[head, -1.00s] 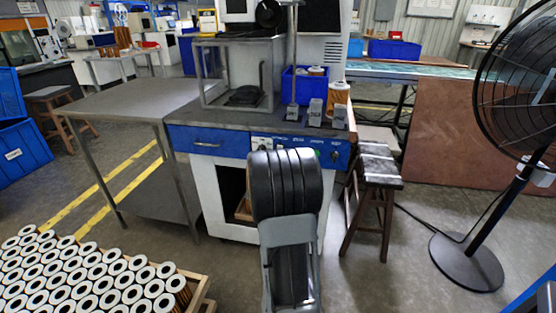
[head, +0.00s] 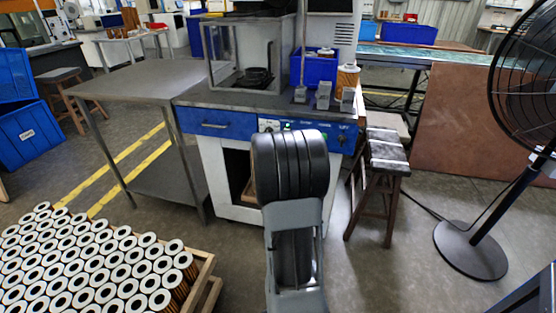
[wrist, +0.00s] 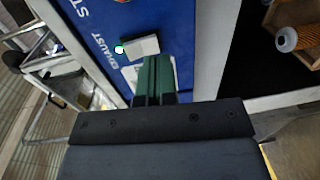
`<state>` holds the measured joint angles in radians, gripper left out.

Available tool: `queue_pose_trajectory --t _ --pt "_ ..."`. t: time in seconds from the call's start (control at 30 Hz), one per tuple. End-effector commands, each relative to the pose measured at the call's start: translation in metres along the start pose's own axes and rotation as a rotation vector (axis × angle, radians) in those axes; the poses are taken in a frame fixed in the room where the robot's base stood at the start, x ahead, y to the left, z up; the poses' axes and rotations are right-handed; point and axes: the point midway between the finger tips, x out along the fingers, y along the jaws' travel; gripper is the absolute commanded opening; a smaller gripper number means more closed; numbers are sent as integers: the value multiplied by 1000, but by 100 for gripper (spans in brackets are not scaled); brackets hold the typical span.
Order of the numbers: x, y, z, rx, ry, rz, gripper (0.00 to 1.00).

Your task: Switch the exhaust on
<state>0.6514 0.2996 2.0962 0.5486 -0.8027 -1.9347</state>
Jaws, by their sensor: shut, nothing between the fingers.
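The blue control panel (wrist: 165,18) fills the upper middle of the wrist view and carries the printed word EXHAUST. Beside that word are a small lit green-white lamp (wrist: 119,48) and a pale switch plate (wrist: 140,46). My gripper (wrist: 156,60) is shut and empty, its green fingers close in front of the panel, just below the switch plate in the picture. I cannot tell whether they touch. Another pale plate (wrist: 130,76) is partly hidden by the fingers. In the head view the panel (head: 215,122) is on the workbench front, with a small green light (head: 287,126); my arm hides the gripper.
The workbench top (head: 245,97) bears a clear-sided box (head: 222,62) and a blue bin (head: 320,68). A metal table (head: 135,80) stands left, a stool (head: 387,150) right. A fan (head: 470,250) stands farther right. A pallet of filter cartridges (head: 85,265) lies front left.

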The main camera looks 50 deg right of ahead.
Motion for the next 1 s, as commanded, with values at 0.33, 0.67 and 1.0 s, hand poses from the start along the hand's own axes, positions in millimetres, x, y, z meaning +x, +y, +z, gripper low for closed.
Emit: queue_pose_trajectory --t 0.33,0.67,1.0 --pt "-67 -13 0 -1 -2 -2 0" --pt "-103 -22 0 0 -3 0 0" --pt "-108 -24 -1 0 -2 0 0"
